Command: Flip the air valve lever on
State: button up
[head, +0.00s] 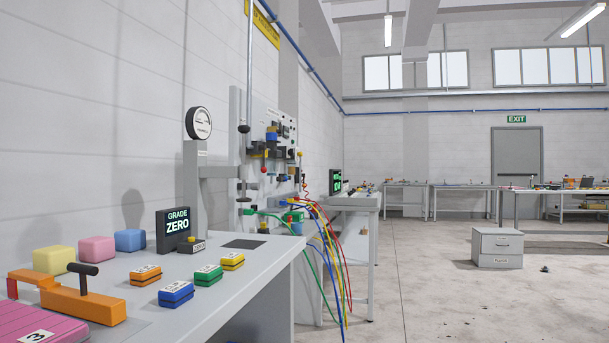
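No part that I can name for certain as the air valve lever shows. An upright panel (258,115) stands by the left wall beyond the near bench and carries several small fittings, including a red and yellow part (264,163); they are too small to tell apart. An orange device with a black T-shaped handle (82,274) sits on the near bench at the lower left. Its handle stands upright. I cannot tell whether either is linked to the air valve. My gripper is not in view.
The near bench (232,291) fills the lower left, with several coloured blocks, a "GRADE ZERO" display (174,228) and a dial gauge (199,123) on a stand. Coloured hoses (330,250) hang past its far end.

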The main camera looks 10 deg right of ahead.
aim_at(264, 160)
jog(key=i+l+u, duration=0.3)
jog(key=i, duration=0.15)
jog(key=i+l+u, duration=0.1)
jog(key=i+l, duration=0.35)
jog(key=i, duration=0.3)
jog(key=i+l+u, duration=0.1)
jog(key=i+l, duration=0.4)
jog(key=i, duration=0.2)
jog(key=i+l+u, duration=0.1)
jog(key=i+l, duration=0.5)
jog(key=i, duration=0.1)
